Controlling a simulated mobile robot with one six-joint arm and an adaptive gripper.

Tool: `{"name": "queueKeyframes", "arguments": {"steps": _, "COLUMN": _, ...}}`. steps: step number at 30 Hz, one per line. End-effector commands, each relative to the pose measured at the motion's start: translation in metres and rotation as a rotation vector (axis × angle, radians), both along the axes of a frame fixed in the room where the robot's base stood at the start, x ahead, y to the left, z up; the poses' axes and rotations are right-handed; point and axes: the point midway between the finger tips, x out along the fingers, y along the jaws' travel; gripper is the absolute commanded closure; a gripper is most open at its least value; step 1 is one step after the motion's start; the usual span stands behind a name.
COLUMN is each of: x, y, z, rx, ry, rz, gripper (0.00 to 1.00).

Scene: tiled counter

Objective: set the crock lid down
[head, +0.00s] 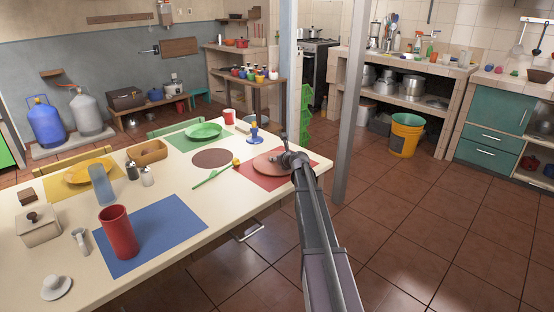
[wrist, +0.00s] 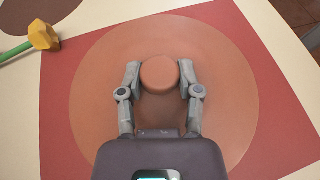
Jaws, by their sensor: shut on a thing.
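The crock lid (head: 268,165) is a wide, flat terracotta disc with a round knob. In the wrist view the lid (wrist: 105,95) fills much of the picture, over a red placemat (wrist: 288,125). My gripper (wrist: 160,78) is shut on the lid's knob, with one finger on each side. In the head view my gripper (head: 287,158) reaches the lid from the right front, at the table's right edge. The lid looks level and lies on or just above the red mat; I cannot tell whether it touches. My gripper hides part of its right side.
A green-stemmed yellow flower (head: 236,162) lies just left of the lid. A dark brown round mat (head: 211,158) lies farther left. A blue-and-yellow item (head: 254,136) and a red mug (head: 229,117) stand behind. A red tumbler (head: 119,234) stands on a blue placemat (head: 165,235).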

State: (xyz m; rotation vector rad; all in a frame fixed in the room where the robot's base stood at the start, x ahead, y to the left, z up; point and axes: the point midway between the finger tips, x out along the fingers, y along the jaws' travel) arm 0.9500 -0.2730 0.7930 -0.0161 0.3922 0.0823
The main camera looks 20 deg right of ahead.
Motion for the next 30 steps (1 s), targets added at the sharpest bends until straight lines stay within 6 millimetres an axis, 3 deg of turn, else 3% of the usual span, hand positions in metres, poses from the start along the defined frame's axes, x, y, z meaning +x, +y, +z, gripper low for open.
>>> {"name": "queueKeyframes", "arguments": {"steps": 3, "x": 0.0, "y": 0.0, "z": -0.004, "rx": 0.0, "ry": -0.001, "rz": 0.0, "gripper": 1.0}}
{"name": "queueKeyframes", "arguments": {"steps": 4, "x": 0.0, "y": 0.0, "z": -0.003, "rx": 0.0, "ry": 0.0, "rz": 0.0, "gripper": 0.49}}
{"name": "queueKeyframes", "arguments": {"steps": 7, "x": 0.0, "y": 0.0, "z": -0.002, "rx": 0.0, "ry": 0.0, "rz": 0.0, "gripper": 0.2}}
{"name": "queueKeyframes", "arguments": {"steps": 25, "x": 0.0, "y": 0.001, "z": 0.002, "rx": 0.0, "ry": 0.0, "rz": 0.001, "gripper": 0.2}}
{"name": "queueKeyframes", "arguments": {"steps": 30, "x": -0.018, "y": 0.0, "z": 0.009, "rx": 0.0, "ry": 0.0, "rz": 0.0, "gripper": 0.2}}
